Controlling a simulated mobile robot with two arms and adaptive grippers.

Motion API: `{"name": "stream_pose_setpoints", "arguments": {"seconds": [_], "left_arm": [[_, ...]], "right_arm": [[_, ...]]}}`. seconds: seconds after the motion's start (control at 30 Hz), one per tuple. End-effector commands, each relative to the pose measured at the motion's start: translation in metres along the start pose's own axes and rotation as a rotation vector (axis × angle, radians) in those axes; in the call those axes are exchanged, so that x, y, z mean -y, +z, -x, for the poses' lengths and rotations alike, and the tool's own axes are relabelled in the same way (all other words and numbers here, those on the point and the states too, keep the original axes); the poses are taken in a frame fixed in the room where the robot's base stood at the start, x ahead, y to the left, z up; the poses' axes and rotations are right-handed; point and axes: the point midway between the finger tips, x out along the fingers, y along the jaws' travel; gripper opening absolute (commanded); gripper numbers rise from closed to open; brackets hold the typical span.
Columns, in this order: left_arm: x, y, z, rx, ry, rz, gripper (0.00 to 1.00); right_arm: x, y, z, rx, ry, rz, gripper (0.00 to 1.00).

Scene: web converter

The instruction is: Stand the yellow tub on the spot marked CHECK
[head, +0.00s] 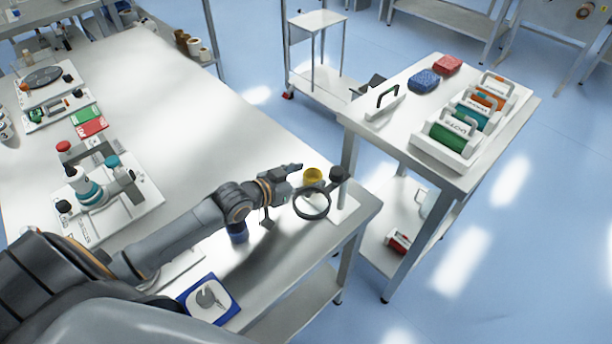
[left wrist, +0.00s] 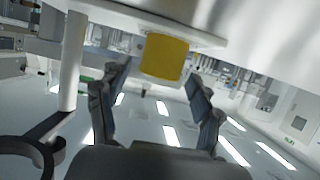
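The yellow tub (head: 313,175) stands near the right end of the long white table, behind the ring magnifier. My left gripper (head: 295,172) is just to the left of it, pointing at it. In the left wrist view, which looks upside down, the yellow tub (left wrist: 165,57) shows beyond and between the two spread fingers of the left gripper (left wrist: 157,75). The fingers look open, with gaps beside the tub. My right gripper is not in view. I cannot read a CHECK mark anywhere.
A ring magnifier (head: 312,204) on a white base stands close to the tub. A blue cup (head: 238,232) stands under my left arm, and a blue-edged pad (head: 210,299) lies nearer. A separate table (head: 400,125) with toolboxes is at the right.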

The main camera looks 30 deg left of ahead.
Motion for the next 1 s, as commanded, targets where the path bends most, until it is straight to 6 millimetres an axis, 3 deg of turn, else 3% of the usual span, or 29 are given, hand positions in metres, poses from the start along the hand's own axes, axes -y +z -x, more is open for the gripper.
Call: {"name": "stream_pose_setpoints", "arguments": {"seconds": [0.27, 0.7, 1.0], "left_arm": [[0.000, -0.002, 0.006, 0.000, 0.000, -0.001, 0.65], [0.000, -0.001, 0.083, 0.004, 0.000, 0.000, 0.65], [0.000, -0.002, 0.115, 0.001, 0.000, 0.000, 0.65]], "right_arm": [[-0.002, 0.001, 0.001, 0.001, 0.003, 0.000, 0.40], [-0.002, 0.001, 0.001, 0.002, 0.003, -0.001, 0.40], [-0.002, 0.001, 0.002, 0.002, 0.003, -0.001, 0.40]]}}
